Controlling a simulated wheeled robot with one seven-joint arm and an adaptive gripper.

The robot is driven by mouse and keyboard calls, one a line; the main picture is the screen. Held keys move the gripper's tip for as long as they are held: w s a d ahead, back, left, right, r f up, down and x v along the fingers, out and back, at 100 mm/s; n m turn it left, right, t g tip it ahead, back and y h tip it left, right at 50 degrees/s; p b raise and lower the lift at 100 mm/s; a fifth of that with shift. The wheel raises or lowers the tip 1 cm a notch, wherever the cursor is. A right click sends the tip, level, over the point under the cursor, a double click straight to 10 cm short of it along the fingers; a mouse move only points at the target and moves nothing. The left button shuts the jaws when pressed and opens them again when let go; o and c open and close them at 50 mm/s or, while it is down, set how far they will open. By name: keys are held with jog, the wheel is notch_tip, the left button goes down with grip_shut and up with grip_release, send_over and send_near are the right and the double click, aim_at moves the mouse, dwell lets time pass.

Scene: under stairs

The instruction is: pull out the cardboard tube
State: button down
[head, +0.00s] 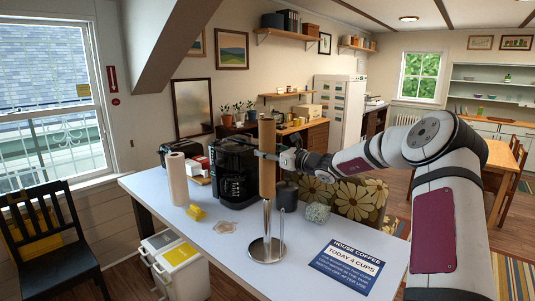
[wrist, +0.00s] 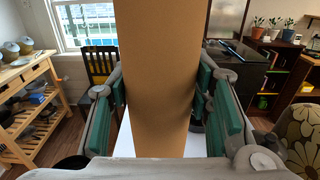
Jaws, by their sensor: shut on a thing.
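The brown cardboard tube (head: 267,172) stands upright above the steel holder (head: 267,248), which has a round base, a shiny centre post and a thin side rod. The tube's lower end is well above the base, in line with the post. I cannot tell whether the post's tip is still inside it. My gripper (head: 265,154) reaches in from the right and is shut on the tube at about mid-height. In the wrist view the tube (wrist: 157,75) fills the middle, with green finger pads on both sides of it.
On the white table (head: 222,262) a black coffee maker (head: 236,175) stands close behind the tube. A paper towel roll (head: 177,180) and yellow sponge (head: 197,212) are left. A dark mug (head: 287,195), grey-green lump (head: 317,213) and coffee sign (head: 347,267) are right. The front-left tabletop is clear.

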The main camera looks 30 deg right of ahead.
aim_at(274, 136)
jog(key=shift+r, duration=0.15)
jog(key=shift+r+p, duration=0.45)
jog(key=shift+r, duration=2.45)
jog(key=shift+s, duration=0.1)
